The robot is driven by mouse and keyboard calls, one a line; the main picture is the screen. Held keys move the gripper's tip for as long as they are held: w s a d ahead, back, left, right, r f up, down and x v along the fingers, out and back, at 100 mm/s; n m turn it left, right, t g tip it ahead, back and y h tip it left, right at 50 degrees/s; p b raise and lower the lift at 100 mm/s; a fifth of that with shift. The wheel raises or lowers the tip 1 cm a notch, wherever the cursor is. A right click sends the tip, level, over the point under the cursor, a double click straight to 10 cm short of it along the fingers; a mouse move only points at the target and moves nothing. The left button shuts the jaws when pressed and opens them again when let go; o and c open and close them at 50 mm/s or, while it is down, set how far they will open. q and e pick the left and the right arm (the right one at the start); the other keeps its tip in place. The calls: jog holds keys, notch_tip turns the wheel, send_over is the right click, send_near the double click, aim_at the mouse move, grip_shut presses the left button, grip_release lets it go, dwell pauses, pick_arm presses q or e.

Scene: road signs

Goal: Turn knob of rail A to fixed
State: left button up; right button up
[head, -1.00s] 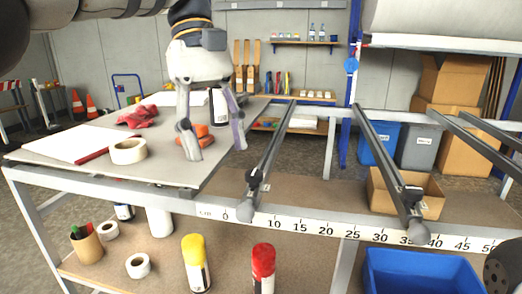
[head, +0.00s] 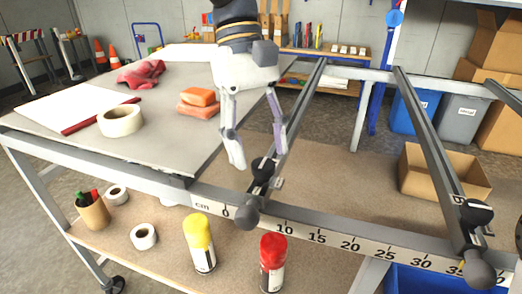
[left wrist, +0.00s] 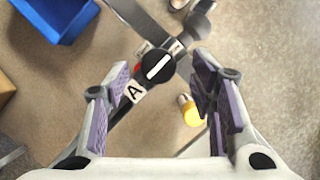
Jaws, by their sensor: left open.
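Rail A (head: 292,118) runs away from the ruler edge of the bench, with a round black knob (head: 262,168) near its front end. In the left wrist view the knob (left wrist: 158,66) has a white line lying roughly along the rail. A white "A" label (left wrist: 136,91) sits beside it, and a small red mark shows at the knob's left. My left gripper (head: 259,153) is open, just above and behind the knob. In the left wrist view its fingers (left wrist: 161,78) stand on either side of the knob, apart from it. The lettering around the knob is unreadable.
Rail B (head: 430,130) with its own knob (head: 475,212) stands to the right. A grey board (head: 180,140) at left holds a tape roll (head: 120,120) and orange sponges (head: 198,102). Yellow (head: 199,242) and red (head: 272,262) spray cans stand on the lower shelf.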

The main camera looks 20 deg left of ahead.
pick_arm(q)
jog(key=shift+x, duration=0.95)
jog(key=shift+w, duration=0.1)
jog(key=shift+c, duration=0.3)
jog(key=c, duration=1.1)
